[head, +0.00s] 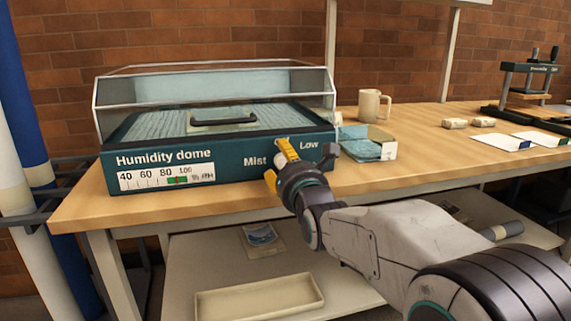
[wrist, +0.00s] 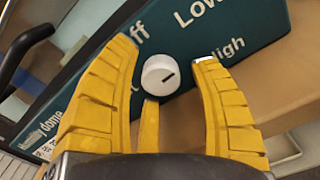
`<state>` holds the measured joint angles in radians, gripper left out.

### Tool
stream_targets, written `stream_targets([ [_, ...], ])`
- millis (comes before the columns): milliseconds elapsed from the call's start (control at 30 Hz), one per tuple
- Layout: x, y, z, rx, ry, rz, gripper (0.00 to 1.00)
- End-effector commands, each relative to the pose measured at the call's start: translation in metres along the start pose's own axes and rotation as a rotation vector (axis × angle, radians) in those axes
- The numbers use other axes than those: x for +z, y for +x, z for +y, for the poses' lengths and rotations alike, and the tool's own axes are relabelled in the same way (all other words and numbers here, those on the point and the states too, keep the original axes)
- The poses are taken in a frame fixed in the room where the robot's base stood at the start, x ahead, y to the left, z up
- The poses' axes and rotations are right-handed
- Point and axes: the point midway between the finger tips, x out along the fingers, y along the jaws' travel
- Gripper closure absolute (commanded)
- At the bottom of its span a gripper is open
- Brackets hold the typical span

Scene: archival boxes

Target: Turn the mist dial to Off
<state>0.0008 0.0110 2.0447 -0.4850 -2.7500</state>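The humidity dome (head: 235,157) is a teal box with a clear lid on the wooden bench. Its front panel shows the words Mist and Low in the head view. The white round mist dial (wrist: 158,70) sits on this panel among the labels Off, Low and High in the wrist view. Its dark mark points roughly toward High. My gripper (head: 280,163) is at the panel in front of the dial. In the wrist view its yellow fingers (wrist: 165,52) are spread on both sides of the dial, with gaps; another finger shows below it. The Off and High labels are hidden in the head view.
A glass-like tray (head: 368,150) stands on the bench just right of the dome, close to my gripper. A beige mug (head: 373,105) stands behind it. A shelf below the bench holds a shallow cream tray (head: 260,296). The bench front edge runs below my arm.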

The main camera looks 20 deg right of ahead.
Motion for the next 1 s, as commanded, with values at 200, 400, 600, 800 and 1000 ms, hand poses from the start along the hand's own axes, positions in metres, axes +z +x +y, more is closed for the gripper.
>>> stream_targets([
  [200, -0.0001, -0.0002, -0.0001, 0.000, 0.000, 0.000, 0.63],
  [400, 0.0004, -0.0002, 0.0000, 0.000, 0.000, -0.001, 0.81],
  [600, 0.0013, -0.0002, 0.0001, 0.000, 0.000, -0.003, 0.97],
  [800, 0.0023, -0.0001, 0.0004, 0.001, -0.032, -0.006, 0.98],
  [1000, 0.0033, 0.0000, 0.0009, 0.002, -0.127, -0.008, 0.98],
])
